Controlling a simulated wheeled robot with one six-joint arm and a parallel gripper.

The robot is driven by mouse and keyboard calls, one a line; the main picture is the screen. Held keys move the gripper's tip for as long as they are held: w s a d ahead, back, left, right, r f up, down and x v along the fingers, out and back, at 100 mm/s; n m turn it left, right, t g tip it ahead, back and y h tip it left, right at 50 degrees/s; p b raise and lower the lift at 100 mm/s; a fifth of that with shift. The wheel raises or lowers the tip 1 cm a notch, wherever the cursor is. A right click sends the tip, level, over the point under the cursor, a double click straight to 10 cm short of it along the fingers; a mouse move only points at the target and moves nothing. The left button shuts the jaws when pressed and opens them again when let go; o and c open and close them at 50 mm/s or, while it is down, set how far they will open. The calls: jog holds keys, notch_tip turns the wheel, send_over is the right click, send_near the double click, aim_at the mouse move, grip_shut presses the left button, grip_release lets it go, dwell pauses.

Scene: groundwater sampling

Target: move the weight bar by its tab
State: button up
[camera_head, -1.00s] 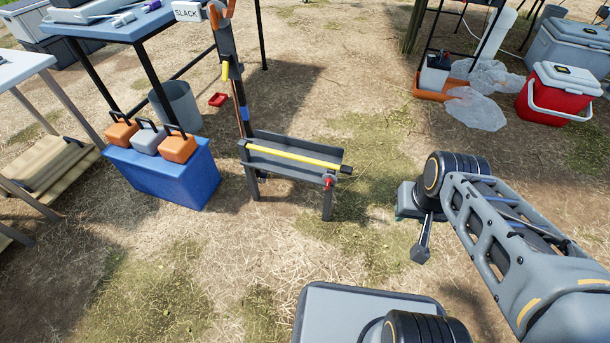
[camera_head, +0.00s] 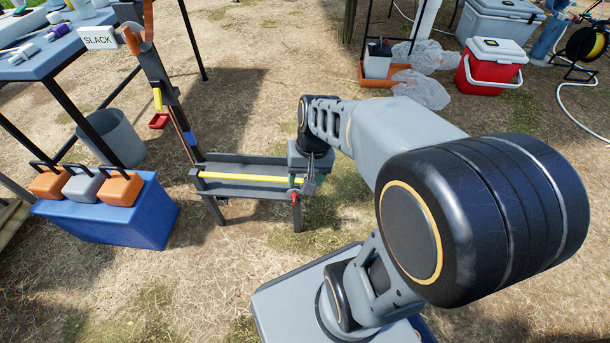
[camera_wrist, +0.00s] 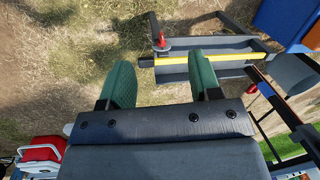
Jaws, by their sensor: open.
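A long yellow bar (camera_head: 250,178) lies lengthwise along a grey trough (camera_head: 228,190); I cannot tell for sure that it is the weight bar. A red knob-like piece (camera_head: 297,181) sits at the trough's right end. In the wrist view the yellow bar (camera_wrist: 205,62) and the red piece (camera_wrist: 162,43) show beyond my gripper (camera_wrist: 161,62). Its two green fingers are wide apart with nothing between them, apart from the bar. In the head view my wrist hangs over the trough's right end, and the fingers are mostly hidden.
A blue box (camera_head: 110,222) bears orange and grey handled blocks. A grey bin (camera_head: 113,138) stands behind. A red cooler (camera_head: 490,72) is at the back right.

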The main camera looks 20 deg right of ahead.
jog(key=w+d+f+m+t+y+p, duration=0.25)
jog(key=d+f+m+t+y, duration=0.35)
jog(key=d+f+m, duration=0.4)
jog(key=w+d+f+m+t+y+p, duration=0.1)
jog(key=w+d+f+m+t+y, duration=0.25)
jog(key=d+f+m+y, duration=0.6)
jog(key=shift+m+g+h, duration=0.25)
jog(key=shift+m+h, duration=0.2)
jog(key=shift+h, duration=0.4)
jog(key=f+b+x, duration=0.1)
jog(key=x, duration=0.8)
jog(key=f+b+x, duration=0.1)
jog(key=x, duration=0.4)
jog(key=shift+s+f+b, duration=0.1)
jog(key=shift+f+b, duration=0.25)
jog(key=shift+c, duration=0.2)
grip_shut()
